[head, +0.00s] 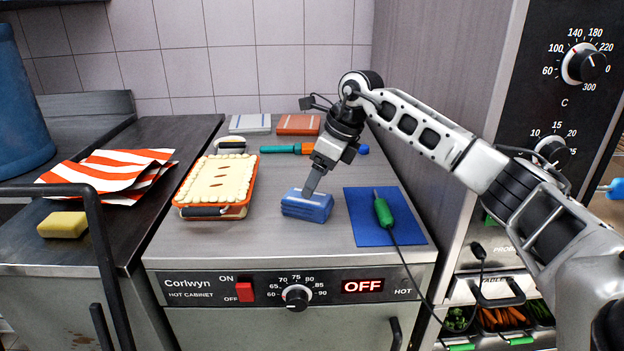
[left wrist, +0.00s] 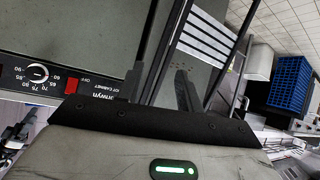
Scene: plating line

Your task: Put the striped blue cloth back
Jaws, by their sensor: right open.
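A folded blue cloth with paler stripes (head: 307,208) lies on the steel top of the hot cabinet, left of a flat blue mat (head: 400,233). My right gripper (head: 309,191) points down at the cloth from above, its fingertips at or just over the upper face. It is open, and I cannot tell whether the fingers touch the cloth. My left gripper (left wrist: 160,88) shows only in the left wrist view, with its two fingers apart and nothing between them.
A green-handled probe (head: 383,211) lies on the mat, its cable trailing forward. An orange dish with a pale crust (head: 217,182) stands left of the cloth. A pale folded cloth (head: 250,123) and an orange one (head: 298,124) lie behind. A yellow sponge (head: 63,225) is far left.

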